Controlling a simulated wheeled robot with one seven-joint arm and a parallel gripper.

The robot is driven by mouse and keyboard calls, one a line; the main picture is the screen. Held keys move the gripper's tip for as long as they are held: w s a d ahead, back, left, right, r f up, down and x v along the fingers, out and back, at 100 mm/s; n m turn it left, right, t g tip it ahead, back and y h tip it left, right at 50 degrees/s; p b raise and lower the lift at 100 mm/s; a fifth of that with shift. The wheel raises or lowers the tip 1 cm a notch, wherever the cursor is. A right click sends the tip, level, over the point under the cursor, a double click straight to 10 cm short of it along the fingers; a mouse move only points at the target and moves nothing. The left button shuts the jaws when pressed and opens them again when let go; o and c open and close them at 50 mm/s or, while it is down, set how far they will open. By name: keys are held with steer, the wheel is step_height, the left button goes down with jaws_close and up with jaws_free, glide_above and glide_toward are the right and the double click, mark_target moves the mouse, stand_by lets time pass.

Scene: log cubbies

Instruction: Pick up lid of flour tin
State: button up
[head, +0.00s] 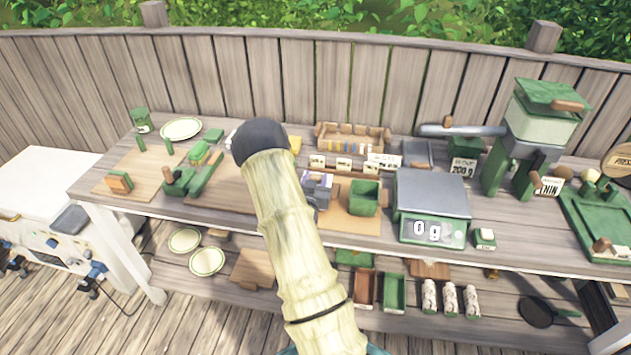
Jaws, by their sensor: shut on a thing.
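My gripper (318,192) shows in part as a grey shape on the bench, just right of my pale bamboo-like arm. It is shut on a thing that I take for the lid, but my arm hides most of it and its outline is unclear. A small green square tin (364,197) stands upright and open-topped just right of my gripper, on a tan board. I take it for the flour tin, though I cannot read a label on it. No lid sits on it.
A scale (432,205) stands right of the tin. Behind are a wooden rack (352,138) and small label cards (385,160). A green grinder (535,125) stands at the right. Boards, plates and green blocks fill the left. A lower shelf holds trays (394,291) and rolls.

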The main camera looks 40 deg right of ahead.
step_height(320, 180, up, 10)
steer(key=b, duration=0.1)
steer(key=shift+b, duration=0.35)
